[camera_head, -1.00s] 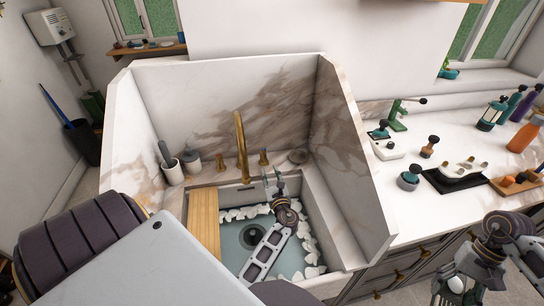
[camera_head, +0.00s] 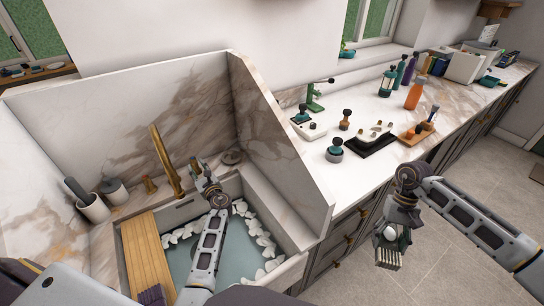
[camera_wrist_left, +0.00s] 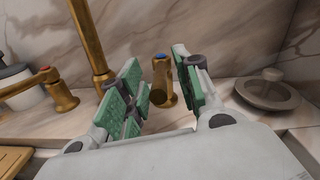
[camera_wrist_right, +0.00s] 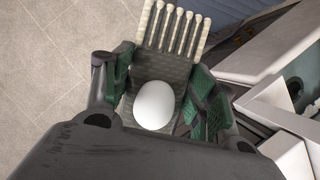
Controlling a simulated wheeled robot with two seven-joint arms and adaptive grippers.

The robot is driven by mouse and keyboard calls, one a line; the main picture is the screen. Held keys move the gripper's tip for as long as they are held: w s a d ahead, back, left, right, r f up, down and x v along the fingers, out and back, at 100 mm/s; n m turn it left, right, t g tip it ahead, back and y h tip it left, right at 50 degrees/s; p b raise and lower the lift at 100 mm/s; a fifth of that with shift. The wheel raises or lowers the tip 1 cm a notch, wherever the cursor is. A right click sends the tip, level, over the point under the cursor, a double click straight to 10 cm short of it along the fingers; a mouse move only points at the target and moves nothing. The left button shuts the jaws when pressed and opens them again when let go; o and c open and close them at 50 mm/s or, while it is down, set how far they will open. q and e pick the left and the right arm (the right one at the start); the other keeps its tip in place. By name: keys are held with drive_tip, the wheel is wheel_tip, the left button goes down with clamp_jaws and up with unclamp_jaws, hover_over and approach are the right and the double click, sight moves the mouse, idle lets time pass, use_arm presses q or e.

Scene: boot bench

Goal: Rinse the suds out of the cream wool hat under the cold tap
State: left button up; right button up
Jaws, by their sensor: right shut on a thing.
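The cold tap handle, a brass knob with a blue cap (camera_wrist_left: 162,68), stands right of the brass spout (camera_head: 166,165). My left gripper (camera_head: 203,172) is at this handle. In the left wrist view its green-padded fingers (camera_wrist_left: 160,88) are apart, and the handle shows between them; contact cannot be told. My right gripper (camera_head: 390,232) is shut on a cream ribbed thing that looks like the wool hat (camera_wrist_right: 168,62), with a white ball (camera_wrist_right: 154,105) on it. It hangs over the floor, right of the sink. Suds on the hat cannot be made out.
The sink (camera_head: 285,272) holds pale blue water with white suds (camera_head: 262,240) along its edges. A wooden board (camera_head: 146,252) lies across its left side. A tall marble side panel (camera_head: 285,150) parts the sink from the cluttered counter (camera_head: 400,125). The floor (camera_head: 440,240) is clear.

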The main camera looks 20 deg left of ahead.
sight(193, 160)
use_arm(q)
drive_tip(key=shift+b+x, duration=0.3)
drive_tip(key=shift+x, duration=1.35)
clamp_jaws()
